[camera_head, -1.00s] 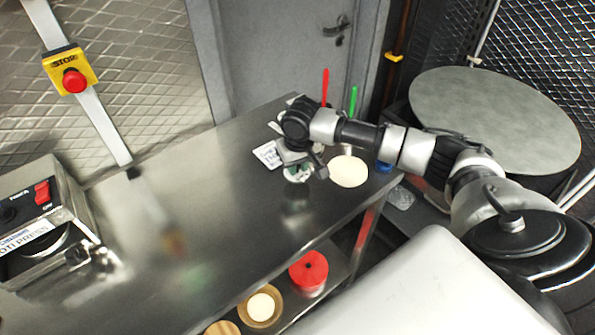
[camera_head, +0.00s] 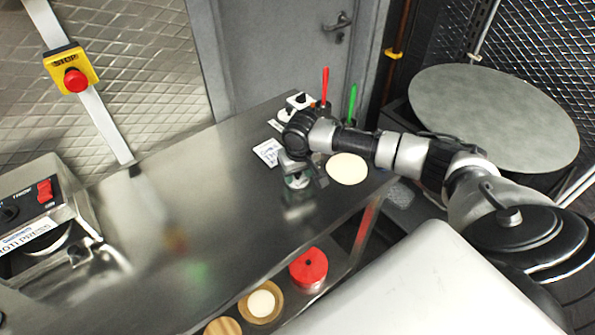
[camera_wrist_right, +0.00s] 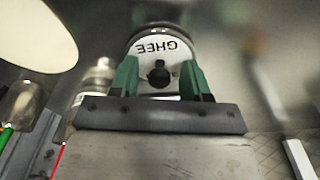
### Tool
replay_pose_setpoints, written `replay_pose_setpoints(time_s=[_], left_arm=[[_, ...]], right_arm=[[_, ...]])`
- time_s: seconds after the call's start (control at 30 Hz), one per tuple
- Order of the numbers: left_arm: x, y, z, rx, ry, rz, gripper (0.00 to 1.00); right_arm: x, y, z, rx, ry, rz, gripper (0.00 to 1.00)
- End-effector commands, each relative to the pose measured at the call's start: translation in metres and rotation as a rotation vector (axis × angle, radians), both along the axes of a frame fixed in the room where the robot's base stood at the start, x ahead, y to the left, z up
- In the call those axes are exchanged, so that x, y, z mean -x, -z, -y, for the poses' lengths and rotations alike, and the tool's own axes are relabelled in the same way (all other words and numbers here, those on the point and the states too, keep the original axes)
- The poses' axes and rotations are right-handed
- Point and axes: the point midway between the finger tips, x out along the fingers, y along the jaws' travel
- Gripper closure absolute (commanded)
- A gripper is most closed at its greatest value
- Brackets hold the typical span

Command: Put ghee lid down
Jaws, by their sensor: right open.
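The ghee lid (camera_wrist_right: 150,48) is a white disc marked GHEE with a black knob, seen in the right wrist view. It lies between the green fingers of my right gripper (camera_wrist_right: 160,80), with the knob between the fingertips. The fingers are open and do not visibly clamp the knob. In the head view my right gripper (camera_head: 298,181) points down low over the steel counter (camera_head: 215,190), near its right end. The gripper mostly hides the lid there. I cannot tell whether the lid rests on a container or on the counter. My left gripper is not in view.
A pale round disc (camera_head: 347,169) lies right of the gripper, a printed card (camera_head: 267,152) to its left. Red (camera_head: 325,86) and green (camera_head: 351,101) handles stand behind. A roti press (camera_head: 42,230) stands far left. The counter between is clear. A red container (camera_head: 308,269) sits below.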

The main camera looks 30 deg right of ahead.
Motion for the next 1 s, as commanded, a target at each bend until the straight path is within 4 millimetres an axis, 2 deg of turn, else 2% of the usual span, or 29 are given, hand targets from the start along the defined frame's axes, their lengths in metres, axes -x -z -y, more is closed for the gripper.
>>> replay_pose_setpoints(time_s=[0.13,0.23,0.5,0.7,0.83,1.0], left_arm=[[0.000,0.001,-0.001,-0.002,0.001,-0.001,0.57],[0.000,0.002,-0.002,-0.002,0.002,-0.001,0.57],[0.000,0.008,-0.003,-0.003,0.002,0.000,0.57],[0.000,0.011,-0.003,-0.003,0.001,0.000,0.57],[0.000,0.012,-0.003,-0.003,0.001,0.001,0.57],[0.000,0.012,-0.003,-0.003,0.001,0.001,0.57]], right_arm=[[0.000,-0.005,0.000,0.000,0.000,0.002,0.53],[0.001,-0.018,0.000,0.001,-0.001,0.004,0.53],[0.007,-0.075,-0.002,-0.001,-0.001,0.005,0.53],[0.012,-0.108,-0.002,-0.001,0.000,0.002,0.53],[0.013,-0.119,-0.002,-0.001,0.001,0.002,0.53],[0.014,-0.123,-0.003,-0.001,0.000,0.000,0.53]])
